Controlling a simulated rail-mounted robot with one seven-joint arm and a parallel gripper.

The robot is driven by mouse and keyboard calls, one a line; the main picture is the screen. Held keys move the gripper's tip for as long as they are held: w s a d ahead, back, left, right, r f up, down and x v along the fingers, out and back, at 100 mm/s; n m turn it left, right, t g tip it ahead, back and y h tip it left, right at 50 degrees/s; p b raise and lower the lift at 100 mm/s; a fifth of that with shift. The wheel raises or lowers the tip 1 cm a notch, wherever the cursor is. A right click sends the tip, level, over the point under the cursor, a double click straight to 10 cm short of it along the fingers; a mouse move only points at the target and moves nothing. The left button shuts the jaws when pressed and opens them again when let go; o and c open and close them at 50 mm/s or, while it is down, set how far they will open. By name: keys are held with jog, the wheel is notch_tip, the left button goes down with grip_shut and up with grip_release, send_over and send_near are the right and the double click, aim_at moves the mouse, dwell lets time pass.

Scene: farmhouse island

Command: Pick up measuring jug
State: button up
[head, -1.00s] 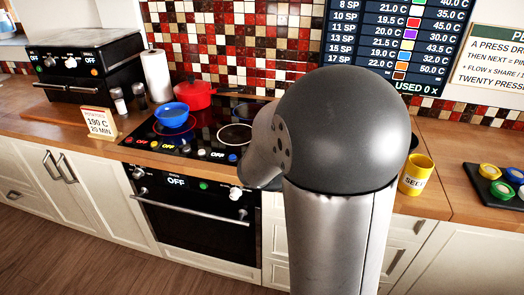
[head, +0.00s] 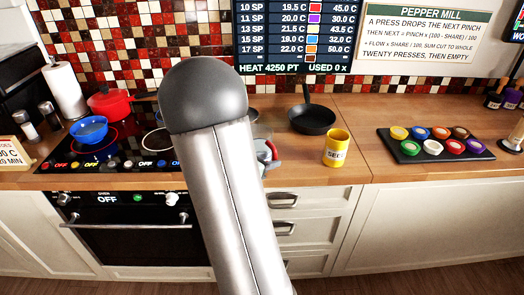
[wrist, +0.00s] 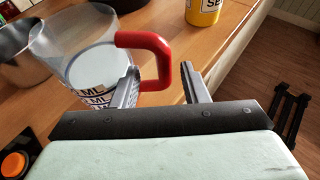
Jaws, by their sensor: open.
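The measuring jug (wrist: 92,65) stands upright on the wooden counter in the wrist view. It is clear with dark printed markings, has a pale grey-white surface inside, and a red handle (wrist: 163,50). My gripper (wrist: 160,80) is open, with one finger between the jug's body and handle and the other to the right of the handle. The fingers appear apart from the handle; exact contact cannot be told. In the head view my arm hides most of the jug; only a bit of its red handle (head: 273,150) shows at the arm's right edge.
A yellow cup (head: 336,148) stands to the right on the counter (head: 300,178). A black pan (head: 312,118) lies behind. A tray (head: 408,151) of several coloured lids is farther right. A metal pot (wrist: 20,68) is left of the jug. The hob (head: 110,150) holds a blue bowl (head: 89,131).

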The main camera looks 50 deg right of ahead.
aim_at(275, 150)
jog(key=x, duration=0.2)
jog(key=p+x, duration=0.1)
jog(key=x, duration=0.2)
jog(key=shift+s, duration=0.25)
grip_shut()
jog(key=shift+r, duration=0.1)
jog(key=shift+r, duration=0.55)
notch_tip(275, 150, up, 3)
jog(key=shift+s+a+f, duration=0.1)
jog(key=shift+a+f, duration=0.05)
jog(key=s+a+r+b, duration=0.1)
jog(key=s+a+r, duration=0.7)
jog(key=a+r, duration=0.1)
jog(key=shift+s+a, duration=0.4)
jog(key=shift+a, duration=0.3)
